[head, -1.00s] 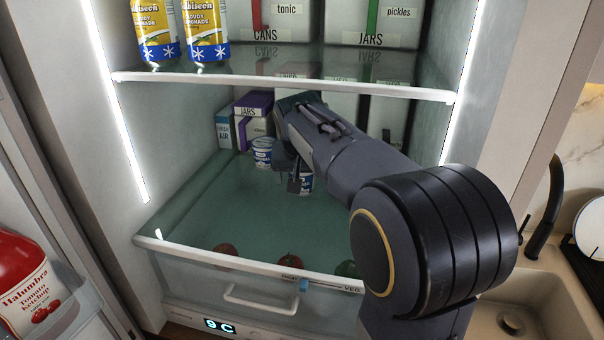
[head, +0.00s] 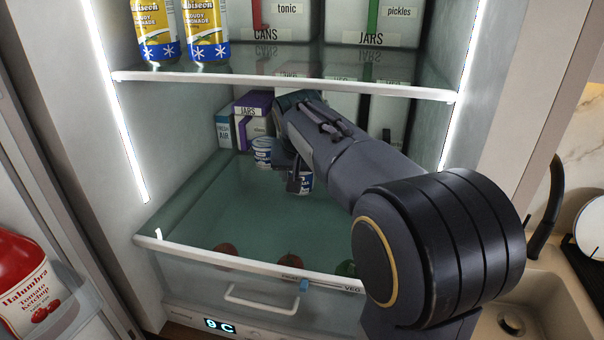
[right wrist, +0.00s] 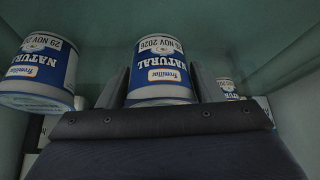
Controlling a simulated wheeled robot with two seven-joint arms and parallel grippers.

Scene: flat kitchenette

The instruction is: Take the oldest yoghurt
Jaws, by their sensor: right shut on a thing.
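My right gripper (head: 295,172) reaches into the fridge, shut on a white-and-blue yoghurt pot (head: 301,184). My left gripper is not in view.
The pots are on the glass shelf (head: 215,205) above the vegetable drawer (head: 260,297). Cartons (head: 252,108) stand at the back left. A shelf edge (head: 290,84) with lemonade bottles (head: 205,30) lies above. The glass shelf's front left is clear.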

